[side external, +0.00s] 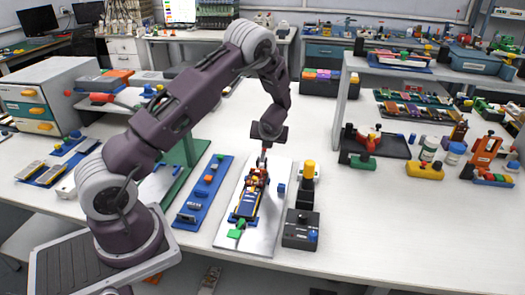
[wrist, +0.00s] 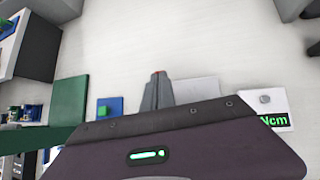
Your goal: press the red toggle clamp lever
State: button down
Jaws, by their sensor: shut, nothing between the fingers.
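My gripper (side external: 264,152) points down over the far end of a fixture, its fingers shut and empty. The fixture has a blue and yellow bed on a pale metal plate (side external: 262,226). A small red part, apparently the red toggle clamp lever (side external: 257,172), shows just below my fingertips. I cannot tell whether they touch it. In the wrist view the shut gripper (wrist: 158,75) shows, with a speck of red at its tip; the rest of the lever is hidden. A green clamp part (side external: 238,231) sits at the fixture's near end.
A black post with a yellow top (side external: 308,170) and a dark box with a blue knob (side external: 300,230) stand close on the right. A blue strip with small parts (side external: 207,188) lies to the left. A shelf frame (side external: 345,95) stands further right; white table between is clear.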

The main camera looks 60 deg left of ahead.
jog(key=shift+x, duration=0.95)
jog(key=shift+w+a+f, duration=0.2)
jog(key=shift+w+f, duration=0.1)
jog(key=shift+w, duration=0.15)
jog(key=shift+f, duration=0.2)
notch_tip(320, 180, up, 14)
jog(key=w+d, duration=0.1)
jog(key=w, duration=0.1)
jog(key=shift+d, duration=0.4)
jog(key=shift+r, duration=0.1)
